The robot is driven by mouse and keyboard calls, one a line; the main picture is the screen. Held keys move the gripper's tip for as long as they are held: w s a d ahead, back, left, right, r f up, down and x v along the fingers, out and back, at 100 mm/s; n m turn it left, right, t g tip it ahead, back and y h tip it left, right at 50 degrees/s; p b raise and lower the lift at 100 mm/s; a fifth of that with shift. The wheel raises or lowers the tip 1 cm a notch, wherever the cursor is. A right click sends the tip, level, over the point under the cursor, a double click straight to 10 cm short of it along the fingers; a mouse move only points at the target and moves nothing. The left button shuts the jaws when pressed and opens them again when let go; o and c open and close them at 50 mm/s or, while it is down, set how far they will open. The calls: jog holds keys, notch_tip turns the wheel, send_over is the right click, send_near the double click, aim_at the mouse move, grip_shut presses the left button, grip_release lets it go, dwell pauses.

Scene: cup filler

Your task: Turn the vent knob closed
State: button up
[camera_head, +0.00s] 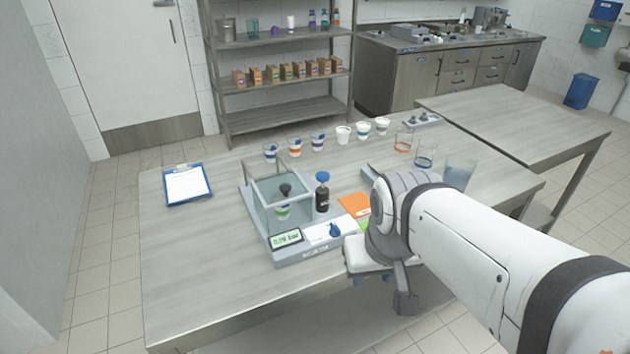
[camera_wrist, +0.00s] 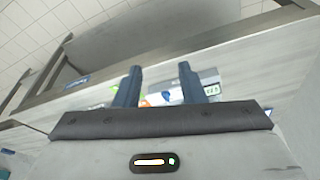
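The cup filler (camera_head: 294,252) stands on the table, with a clear chamber (camera_head: 283,205) and a display reading about 0.09 bar. A blue knob (camera_head: 335,230), apparently the vent knob, sits on its white front panel, pointer up in the head view. A cup (camera_head: 283,212) is inside the chamber. My gripper (camera_wrist: 159,78) is open and empty, to the right of the filler and apart from it. In the wrist view the knob (camera_wrist: 166,95) shows beyond and between the two fingers, partly cut off by the gripper body. My fingertips are mostly hidden in the head view.
A dark bottle with a blue cap (camera_head: 322,194) stands right of the chamber. An orange card (camera_head: 353,205) lies near my wrist. Several cups line the table's back, with glass beakers (camera_head: 425,157) at the right. A clipboard (camera_head: 187,186) lies left; the front left is clear.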

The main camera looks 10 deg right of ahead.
jog(key=shift+o, duration=0.4)
jog(key=shift+o, duration=0.8)
jog(key=shift+w+d, duration=0.1)
jog(key=shift+w, duration=0.1)
jog(key=o, duration=0.4)
jog(key=w+m, duration=0.2)
jog(key=w, duration=0.2)
jog(key=w+m+g, duration=0.1)
jog(key=w+m, duration=0.1)
jog(key=w, duration=0.2)
jog(key=w+m, duration=0.2)
jog(key=w, duration=0.3)
jog(key=shift+d+f+b, duration=0.1)
jog(key=shift+b, duration=0.25)
jog(key=shift+c, duration=0.2)
jog(key=m+g, duration=0.2)
jog(key=m, duration=0.6)
send_over(335, 226)
notch_tip(335, 226, down, 8)
jog(key=shift+s+f+b, duration=0.1)
jog(key=shift+f+b, duration=0.1)
jog(key=shift+b, duration=0.1)
jog(key=shift+f+m, duration=0.3)
jog(key=shift+f, duration=0.05)
notch_tip(335, 226, down, 7)
jog(key=shift+f+p, duration=0.15)
jog(key=shift+p, duration=0.2)
jog(key=shift+c, duration=0.4)
jog(key=c, duration=0.9)
